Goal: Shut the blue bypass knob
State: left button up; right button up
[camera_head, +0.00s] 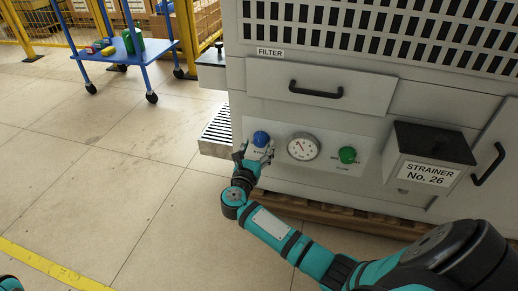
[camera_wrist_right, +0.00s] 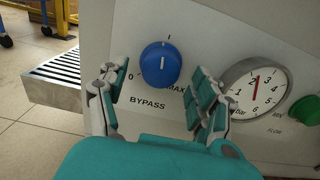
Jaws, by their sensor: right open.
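The blue bypass knob (camera_head: 261,138) is on the light panel of the machine, left of the round gauge. In the right wrist view the knob (camera_wrist_right: 160,64) shows whole, above the word BYPASS. Its white line stands upright, in line with the tick above it; a 0 is printed to the left and MAX to the right. My right gripper (camera_head: 254,154) is just in front of and below the knob. In the wrist view its fingers (camera_wrist_right: 160,84) are spread on both sides of the knob, with visible gaps. My left gripper is out of view.
A pressure gauge (camera_head: 303,147) and a green flow knob (camera_head: 347,155) sit right of the blue knob. A strainer box (camera_head: 430,158) juts out farther right. A drawer handle (camera_head: 316,91) is above. The floor to the left is clear up to a blue cart (camera_head: 122,50).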

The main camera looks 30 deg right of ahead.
jog(key=shift+x, duration=0.85)
jog(key=shift+c, duration=0.5)
jog(key=c, duration=1.1)
jog(key=shift+o, duration=0.2)
